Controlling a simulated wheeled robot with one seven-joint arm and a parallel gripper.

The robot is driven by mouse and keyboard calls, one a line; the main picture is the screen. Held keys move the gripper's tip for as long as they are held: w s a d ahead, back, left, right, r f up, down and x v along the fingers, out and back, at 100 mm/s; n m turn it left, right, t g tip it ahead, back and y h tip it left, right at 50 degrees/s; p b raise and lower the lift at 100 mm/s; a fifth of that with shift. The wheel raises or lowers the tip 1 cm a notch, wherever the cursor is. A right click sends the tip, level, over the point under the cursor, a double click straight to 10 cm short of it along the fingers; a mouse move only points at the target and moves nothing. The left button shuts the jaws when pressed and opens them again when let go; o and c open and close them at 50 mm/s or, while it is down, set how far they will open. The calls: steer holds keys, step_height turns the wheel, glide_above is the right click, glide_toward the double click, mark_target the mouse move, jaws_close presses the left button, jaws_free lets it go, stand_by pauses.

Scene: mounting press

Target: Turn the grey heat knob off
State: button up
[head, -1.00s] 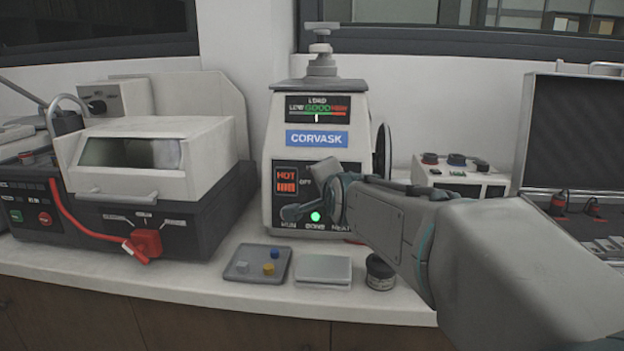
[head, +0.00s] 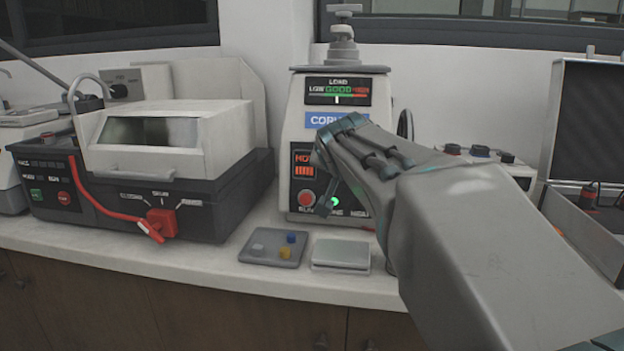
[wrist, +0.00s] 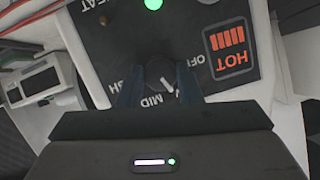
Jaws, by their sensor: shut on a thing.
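The grey heat knob (wrist: 160,72) sits on the press's dark panel in the wrist view, between my two dark fingers. Its white mark points to the lower right, between the MID and OFF labels. My gripper (head: 325,204) is shut on the knob; it also shows in the wrist view (wrist: 157,76). In the head view my gripper and wrist hide the knob. The orange HOT display (head: 304,163) is lit; it also shows upside down in the wrist view (wrist: 231,52). The press (head: 297,105) stands at the back of the counter.
A red button (head: 306,198) and a lit green lamp (head: 336,201) are close to my fingers. A tray (head: 258,257) with small pieces and a pale flat block (head: 341,255) lie before the press. A boxy machine with a red lever (head: 162,222) stands left.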

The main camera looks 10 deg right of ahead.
steer(key=n+h+b, duration=0.1)
steer(key=n, duration=0.2)
steer(key=n+h+b, duration=0.2)
steer(key=n, duration=0.2)
steer(key=n+h+b, duration=0.1)
steer(key=n+h, duration=0.1)
steer(key=n, duration=0.1)
steer(key=shift+w+a+f+n, duration=0.1)
steer(key=shift+a+n, duration=0.15)
steer(key=shift+n, duration=0.15)
stand_by(0.4)
steer(key=o, duration=1)
